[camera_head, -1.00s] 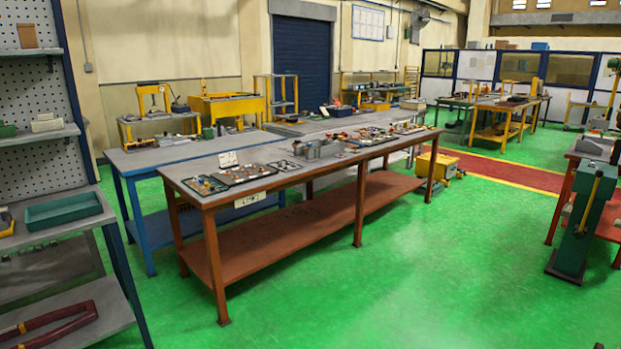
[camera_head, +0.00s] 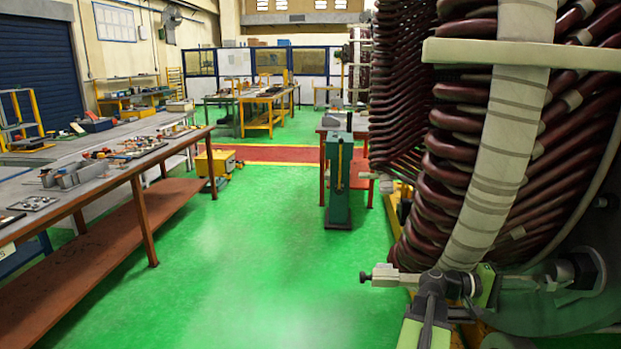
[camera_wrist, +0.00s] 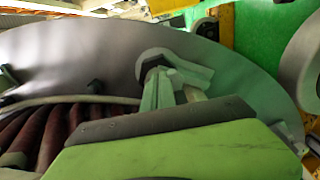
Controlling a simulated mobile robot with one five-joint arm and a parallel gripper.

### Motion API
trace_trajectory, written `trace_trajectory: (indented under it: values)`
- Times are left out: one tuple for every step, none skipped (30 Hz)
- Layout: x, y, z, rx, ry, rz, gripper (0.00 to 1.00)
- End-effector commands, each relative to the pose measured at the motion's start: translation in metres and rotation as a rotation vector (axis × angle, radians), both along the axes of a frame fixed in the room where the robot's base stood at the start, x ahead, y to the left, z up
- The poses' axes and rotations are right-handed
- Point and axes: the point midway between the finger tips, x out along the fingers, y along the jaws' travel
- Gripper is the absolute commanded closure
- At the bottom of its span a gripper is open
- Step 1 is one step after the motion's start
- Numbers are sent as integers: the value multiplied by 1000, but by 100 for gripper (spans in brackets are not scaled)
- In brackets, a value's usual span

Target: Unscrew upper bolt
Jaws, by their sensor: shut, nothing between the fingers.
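The stator (camera_head: 455,145) with dark red coils fills the right of the head view, with a pale wrapped band running down across it. In the wrist view its grey metal ring (camera_wrist: 85,50) curves across, with red coils (camera_wrist: 70,125) at lower left. A dark bolt head (camera_wrist: 154,64) sits in a round grey seat at the ring's middle. My gripper (camera_wrist: 170,82) is shut; its pale green fingers reach up towards that bolt. Whether they touch it is unclear. Which bolt is the upper one cannot be told.
A pale beam (camera_head: 520,54) crosses in front of the coils. A green pedestal (camera_head: 339,180) stands on the floor in the middle. A long workbench (camera_head: 130,172) runs along the left.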

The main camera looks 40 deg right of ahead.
Motion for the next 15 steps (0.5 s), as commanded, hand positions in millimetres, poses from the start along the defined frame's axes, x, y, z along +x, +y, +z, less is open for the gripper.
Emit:
trace_trajectory:
  values:
    - [1,1,0,0,0,0,100]
    - [1,1,0,0,0,0,100]
    - [1,0,0,0,0,0,100]
    - [1,0,0,0,0,0,100]
    - [1,0,0,0,0,0,100]
    - [1,0,0,0,0,0,100]
    - [1,0,-2,0,0,0,100]
    - [1,1,-4,0,0,0,100]
    - [3,1,-10,0,0,1,100]
    - [4,2,-15,0,0,1,100]
    - [5,2,-20,0,0,1,100]
    - [7,3,-27,0,0,2,100]
    - [9,4,-31,0,0,1,100]
    - [9,5,-32,0,0,1,100]
    - [10,5,-31,0,0,0,100]
